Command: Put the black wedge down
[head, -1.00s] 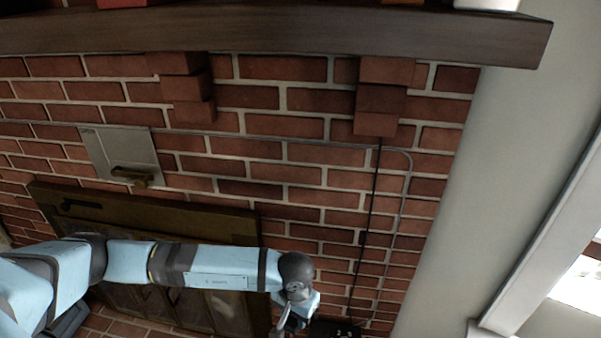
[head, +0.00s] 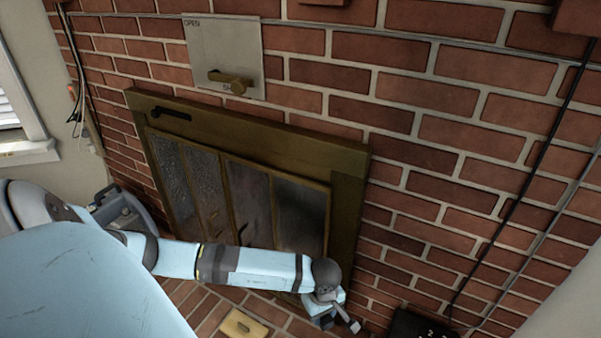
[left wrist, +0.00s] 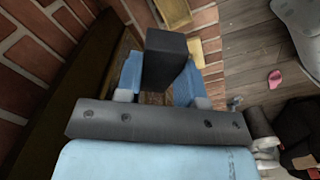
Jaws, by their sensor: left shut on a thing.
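The black wedge (left wrist: 166,60) is a dark block in the left wrist view, between the two blue fingers of my left gripper (left wrist: 160,80). The gripper is shut on it, and the wedge stands out past the fingers. In the head view my left gripper (head: 327,312) is low, in front of the brick wall, right of the fireplace doors. I cannot make out the wedge clearly there. My right gripper is not in view.
The brown-framed fireplace (head: 345,190) is behind my left arm. A yellowish block (head: 243,325) lies on the brick hearth. A black numbered box (head: 418,324) is right of the gripper. A small pink object (left wrist: 275,79) lies on the wooden floor (left wrist: 245,60).

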